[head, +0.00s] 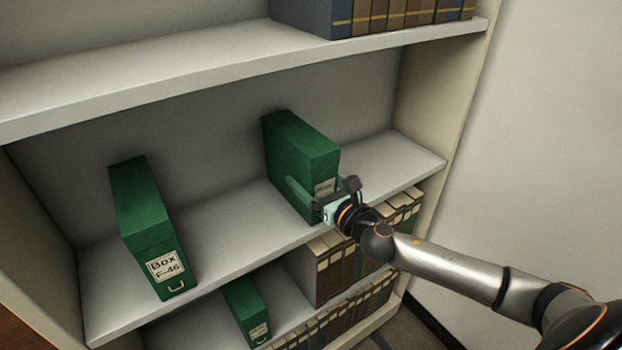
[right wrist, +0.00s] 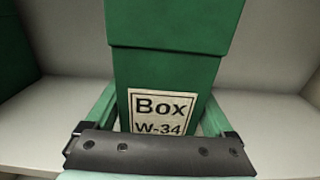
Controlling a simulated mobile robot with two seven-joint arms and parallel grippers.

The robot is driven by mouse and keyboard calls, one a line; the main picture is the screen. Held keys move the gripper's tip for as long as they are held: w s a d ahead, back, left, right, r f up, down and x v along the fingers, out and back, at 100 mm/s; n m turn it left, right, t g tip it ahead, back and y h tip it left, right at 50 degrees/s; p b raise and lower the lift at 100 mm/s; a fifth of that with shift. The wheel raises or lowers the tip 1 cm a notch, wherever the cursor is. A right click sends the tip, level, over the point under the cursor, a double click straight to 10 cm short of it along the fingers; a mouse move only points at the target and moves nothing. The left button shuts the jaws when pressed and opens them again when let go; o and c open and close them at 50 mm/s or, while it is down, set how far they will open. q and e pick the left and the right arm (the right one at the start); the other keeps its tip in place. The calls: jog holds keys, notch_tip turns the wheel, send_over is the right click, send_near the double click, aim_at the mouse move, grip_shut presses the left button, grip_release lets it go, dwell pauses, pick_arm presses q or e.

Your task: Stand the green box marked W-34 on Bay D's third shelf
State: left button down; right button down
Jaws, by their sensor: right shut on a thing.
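The middle shelf (head: 225,232) is pale, and no bay or shelf mark shows. My left gripper is not in view.
A green box marked F-46 (head: 150,228) stands to the left on the same shelf, with a clear gap between. The upper shelf (head: 200,80) holds brown volumes (head: 400,14). Below are another green box (head: 246,312) and several brown volumes (head: 335,272). The right side panel (head: 455,95) bounds free shelf room.

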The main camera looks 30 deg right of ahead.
jog(key=shift+r, duration=0.2)
jog(key=shift+f, duration=0.15)
grip_release()
jog(key=shift+f, duration=0.1)
